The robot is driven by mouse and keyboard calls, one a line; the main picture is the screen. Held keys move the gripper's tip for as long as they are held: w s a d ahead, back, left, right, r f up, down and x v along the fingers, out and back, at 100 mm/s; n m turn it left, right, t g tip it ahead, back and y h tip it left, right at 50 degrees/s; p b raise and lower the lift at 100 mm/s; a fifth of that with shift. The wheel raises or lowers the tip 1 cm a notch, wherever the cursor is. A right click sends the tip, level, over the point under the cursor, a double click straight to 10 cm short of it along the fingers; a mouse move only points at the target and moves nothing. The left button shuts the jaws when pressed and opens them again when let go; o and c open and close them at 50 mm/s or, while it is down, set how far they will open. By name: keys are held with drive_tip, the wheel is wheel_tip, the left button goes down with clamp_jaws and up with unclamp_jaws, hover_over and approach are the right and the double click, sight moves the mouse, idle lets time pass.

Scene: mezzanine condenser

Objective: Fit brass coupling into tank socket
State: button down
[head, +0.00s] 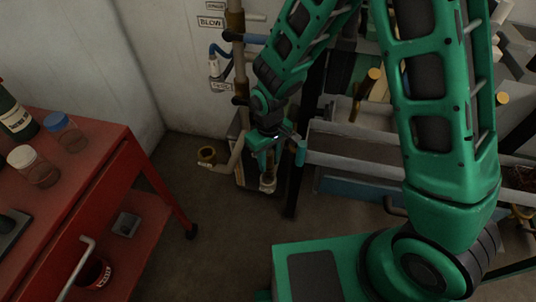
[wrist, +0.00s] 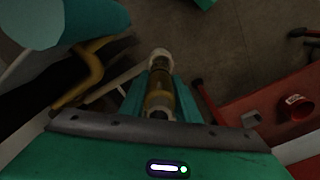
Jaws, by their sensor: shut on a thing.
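My gripper (head: 276,160) hangs low in front of the back wall, pointing down. In the wrist view my gripper (wrist: 161,98) is shut on the brass coupling (wrist: 159,88), a brass cylinder with a pale end, lying lengthwise between the teal fingers. The coupling's lower end (head: 268,184) shows below the fingers in the head view. A dark tank-like box (head: 243,176) stands on the floor just behind the gripper, partly hidden by it. An open brass ring (head: 207,156), possibly the tank socket, sits left of the gripper. The coupling appears apart from this ring.
A red cart (head: 120,160) with jars (head: 62,130) and a bottle (head: 14,115) stands at the left. A vertical pipe (head: 238,60) with labels runs up the wall. A cluttered rack (head: 355,145) stands at the right. Floor (head: 190,260) between cart and my base is clear.

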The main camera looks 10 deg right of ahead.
sight(269, 152)
drive_tip(key=shift+f, duration=0.7)
idle(0.8)
drive_tip(key=shift+f, duration=2.7)
idle(0.5)
drive_tip(key=c, duration=1.3)
unclamp_jaws()
drive_tip(key=shift+s, duration=0.1)
drive_tip(key=shift+o, duration=0.2)
wheel_tip(269, 152, up, 10)
drive_tip(key=shift+r, duration=0.35)
